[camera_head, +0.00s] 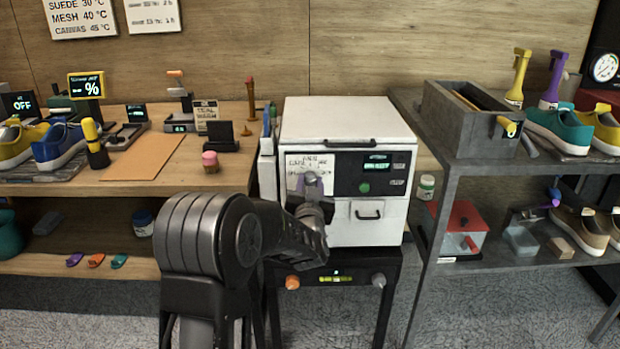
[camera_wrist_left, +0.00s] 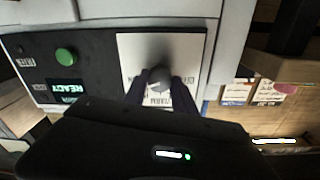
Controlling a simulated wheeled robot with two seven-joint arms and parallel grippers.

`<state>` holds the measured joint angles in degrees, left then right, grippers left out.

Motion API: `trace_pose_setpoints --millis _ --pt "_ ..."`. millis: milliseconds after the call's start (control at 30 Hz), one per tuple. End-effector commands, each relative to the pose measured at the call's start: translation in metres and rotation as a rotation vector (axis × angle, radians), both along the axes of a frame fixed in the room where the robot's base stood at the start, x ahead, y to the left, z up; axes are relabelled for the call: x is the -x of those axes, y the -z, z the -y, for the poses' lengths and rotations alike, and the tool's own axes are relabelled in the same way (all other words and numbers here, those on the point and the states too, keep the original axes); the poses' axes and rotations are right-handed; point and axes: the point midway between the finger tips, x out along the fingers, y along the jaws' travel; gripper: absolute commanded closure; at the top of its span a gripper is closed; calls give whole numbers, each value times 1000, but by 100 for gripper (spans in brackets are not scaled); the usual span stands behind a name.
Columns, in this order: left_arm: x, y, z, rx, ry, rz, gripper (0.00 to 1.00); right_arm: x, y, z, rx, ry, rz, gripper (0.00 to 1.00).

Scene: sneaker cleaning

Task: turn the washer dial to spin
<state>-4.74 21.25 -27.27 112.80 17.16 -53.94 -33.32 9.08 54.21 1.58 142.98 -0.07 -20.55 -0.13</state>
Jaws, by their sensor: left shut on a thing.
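The white washer (camera_head: 345,122) stands on a dark stand in the middle of the head view. Its dial sits on a white label plate (camera_head: 303,163) at the left of the front panel. My left gripper (camera_head: 311,186) reaches the dial and is shut on it. In the left wrist view the grey round dial (camera_wrist_left: 159,78) is between the two dark fingers of my left gripper (camera_wrist_left: 160,90). The plate's lettering is partly covered and I cannot read the dial's setting. The green button (camera_wrist_left: 66,57) and a lit display (camera_wrist_left: 66,87) are beside the plate. My right gripper does not show.
A wooden bench (camera_head: 225,175) with small devices and shoes is on the left. A grey shelf (camera_head: 470,170) with a grey bin (camera_head: 455,125), bottles and shoes is on the right. Below the panel is a drawer handle (camera_head: 369,215). The dark stand (camera_head: 390,262) has knobs along its front.

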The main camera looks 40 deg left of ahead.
Motion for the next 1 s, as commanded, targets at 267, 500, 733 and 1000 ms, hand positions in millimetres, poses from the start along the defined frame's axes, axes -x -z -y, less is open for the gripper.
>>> trace_pose_setpoints --millis 267,500,733,1000 --pt "0 0 1 -128 2 -103 100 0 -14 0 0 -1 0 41" --pt "0 2 1 -172 2 -137 100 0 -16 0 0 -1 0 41" --pt "0 2 1 -177 2 -140 100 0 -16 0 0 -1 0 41" --pt "0 2 1 -177 1 -139 58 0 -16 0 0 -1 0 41"
